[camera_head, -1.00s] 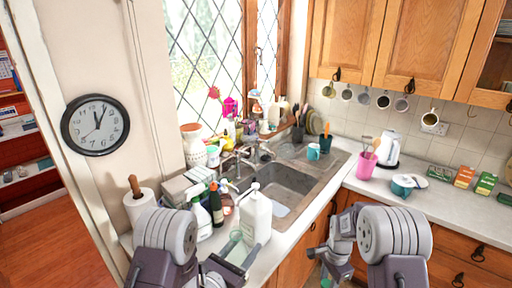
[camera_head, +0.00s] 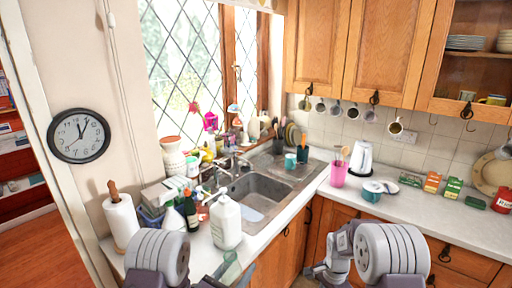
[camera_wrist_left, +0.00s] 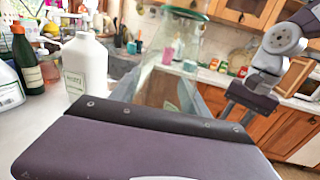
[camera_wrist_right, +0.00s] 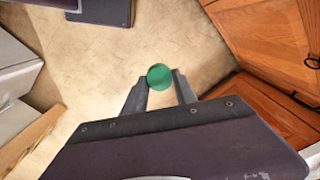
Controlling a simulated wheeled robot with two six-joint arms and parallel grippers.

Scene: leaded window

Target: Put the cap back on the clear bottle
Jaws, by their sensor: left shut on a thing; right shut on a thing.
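My left gripper (camera_head: 226,268) is shut on the clear bottle (camera_wrist_left: 170,62), which fills the middle of the left wrist view. The bottle is see-through, with a green ring at its upper end (camera_wrist_left: 186,12). It also shows at the bottom of the head view (camera_head: 233,268). My right gripper (camera_wrist_right: 160,88) is shut on the round green cap (camera_wrist_right: 160,77), held between its fingertips above the floor. The right gripper also appears at the right in the left wrist view (camera_wrist_left: 248,98), apart from the bottle. The cap is hidden in the head view.
A white jug (camera_head: 226,224) stands on the counter (camera_head: 263,240) close to the bottle. A dark green bottle (camera_head: 191,214) and paper towel roll (camera_head: 121,222) stand left of it. The sink (camera_head: 258,188) lies behind. Wooden cabinet fronts (camera_wrist_right: 262,40) border the right gripper.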

